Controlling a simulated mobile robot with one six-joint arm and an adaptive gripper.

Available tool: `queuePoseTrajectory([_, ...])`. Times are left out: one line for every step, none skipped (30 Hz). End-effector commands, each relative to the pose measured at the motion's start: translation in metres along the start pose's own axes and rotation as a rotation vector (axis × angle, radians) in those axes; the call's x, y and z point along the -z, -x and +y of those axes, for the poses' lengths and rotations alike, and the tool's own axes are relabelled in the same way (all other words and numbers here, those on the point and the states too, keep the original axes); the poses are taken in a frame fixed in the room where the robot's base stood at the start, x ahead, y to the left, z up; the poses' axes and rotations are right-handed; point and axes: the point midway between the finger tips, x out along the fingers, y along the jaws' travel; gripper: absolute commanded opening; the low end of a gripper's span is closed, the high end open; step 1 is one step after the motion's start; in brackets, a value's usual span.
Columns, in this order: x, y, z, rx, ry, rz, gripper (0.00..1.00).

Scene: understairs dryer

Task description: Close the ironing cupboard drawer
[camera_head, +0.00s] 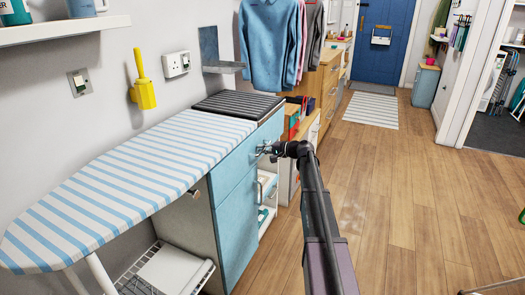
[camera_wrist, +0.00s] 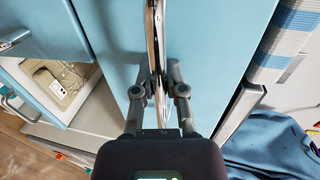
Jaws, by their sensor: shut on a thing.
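The ironing cupboard (camera_head: 236,225) is a pale blue and grey unit beneath the far end of the striped ironing board (camera_head: 110,185). Its upper blue drawer front (camera_head: 235,165) is near my gripper; how far it stands out is hard to tell. My gripper (camera_head: 268,150) is at the upper front of the cupboard, at the end of my outstretched arm. In the wrist view, my gripper (camera_wrist: 157,82) has its two fingers on either side of a thin metal handle (camera_wrist: 154,35) and is shut on it. Blue panel (camera_wrist: 205,45) shows behind. The fingertips are partly hidden.
Below the drawer is an open white compartment (camera_head: 267,190), which shows small items in the wrist view (camera_wrist: 62,82). A wire rack (camera_head: 170,268) stands under the board. Wooden drawers (camera_head: 328,85) stand beyond. The wooden floor (camera_head: 410,190) to the right is mostly clear.

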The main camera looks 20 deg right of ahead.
Motion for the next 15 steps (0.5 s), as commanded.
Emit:
queuePoseTrajectory([-0.0006, -0.0022, -0.0023, 0.007, -0.002, -0.005, 0.00])
queuePoseTrajectory([0.0001, -0.0013, -0.0022, 0.007, -0.002, -0.004, 0.00])
queuePoseTrajectory([0.0009, 0.0000, -0.0020, 0.008, -0.003, -0.002, 0.00])
queuePoseTrajectory([0.0015, 0.0009, -0.0019, 0.008, -0.003, -0.001, 0.00])
queuePoseTrajectory([0.0021, 0.0017, -0.0017, 0.008, -0.003, 0.000, 0.18])
queuePoseTrajectory([0.0027, 0.0027, -0.0015, 0.008, -0.004, 0.001, 0.30])
queuePoseTrajectory([0.0033, 0.0034, -0.0013, 0.007, -0.004, 0.002, 0.39])
queuePoseTrajectory([0.0037, 0.0042, -0.0011, 0.007, -0.004, 0.004, 0.48])
queuePoseTrajectory([0.0043, 0.0051, -0.0008, 0.006, -0.004, 0.005, 0.51])
queuePoseTrajectory([0.0046, 0.0058, -0.0005, 0.006, -0.004, 0.006, 0.51])
queuePoseTrajectory([0.0050, 0.0063, -0.0003, 0.006, -0.004, 0.007, 0.51])
queuePoseTrajectory([0.0052, 0.0069, -0.0001, 0.005, -0.004, 0.007, 0.51])
queuePoseTrajectory([0.0055, 0.0072, 0.0000, 0.005, -0.004, 0.008, 0.51])
queuePoseTrajectory([0.0056, 0.0075, 0.0002, 0.005, -0.004, 0.008, 0.51])
queuePoseTrajectory([0.0057, 0.0077, 0.0003, 0.005, -0.004, 0.009, 0.51])
